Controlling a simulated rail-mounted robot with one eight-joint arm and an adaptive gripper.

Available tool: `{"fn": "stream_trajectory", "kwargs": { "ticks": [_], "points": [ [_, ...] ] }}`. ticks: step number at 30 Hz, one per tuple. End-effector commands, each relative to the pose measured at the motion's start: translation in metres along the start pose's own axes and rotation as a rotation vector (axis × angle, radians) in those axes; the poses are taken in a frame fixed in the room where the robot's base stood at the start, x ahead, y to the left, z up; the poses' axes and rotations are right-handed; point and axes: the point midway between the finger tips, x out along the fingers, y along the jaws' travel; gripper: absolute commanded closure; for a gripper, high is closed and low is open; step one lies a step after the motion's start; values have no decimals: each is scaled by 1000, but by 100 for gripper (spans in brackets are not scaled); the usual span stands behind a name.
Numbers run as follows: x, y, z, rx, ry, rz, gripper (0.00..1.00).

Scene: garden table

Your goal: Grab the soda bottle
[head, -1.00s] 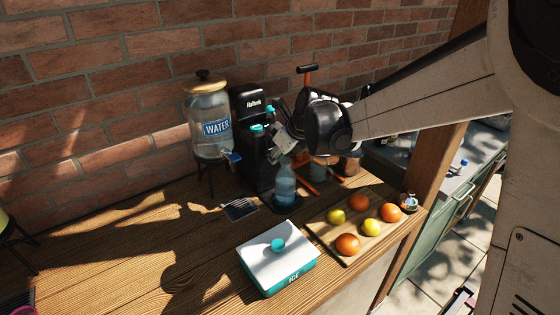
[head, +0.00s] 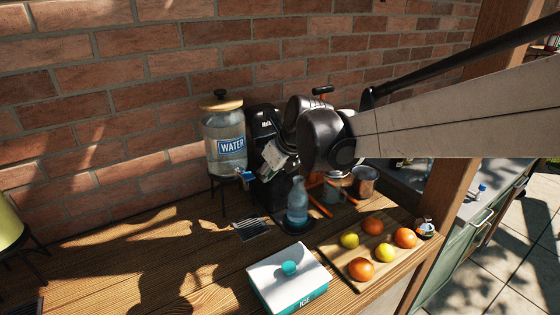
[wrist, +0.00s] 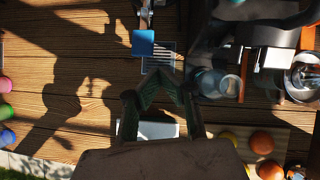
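The soda bottle (head: 298,202) is clear and bluish. It stands upright at the foot of the black soda maker (head: 268,135). In the wrist view the bottle (wrist: 212,83) is seen from above, right of my fingers and apart from them. My gripper (wrist: 160,76) shows in the wrist view with its two dark green fingers slanting inward until the tips come together, with nothing between them. In the head view my gripper (head: 276,156) is in front of the soda maker, above and left of the bottle. Its fingertips are hard to make out there.
A water dispenser (head: 224,150) on a stand is left of the soda maker. A teal ice box (head: 300,265) with a white lid is in front. A fruit board (head: 335,262), cups (head: 364,181) and orange-handled items are to the right. The table's left part is mostly clear.

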Motion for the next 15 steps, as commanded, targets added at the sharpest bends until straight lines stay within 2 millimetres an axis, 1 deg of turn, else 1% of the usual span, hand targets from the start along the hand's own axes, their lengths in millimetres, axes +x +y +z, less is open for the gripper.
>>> {"fn": "stream_trajectory", "kwargs": {
  "ticks": [6,15],
  "points": [
    [-3,8,2,-1,0,0,100],
    [-6,12,4,0,0,0,100]
  ]
}}
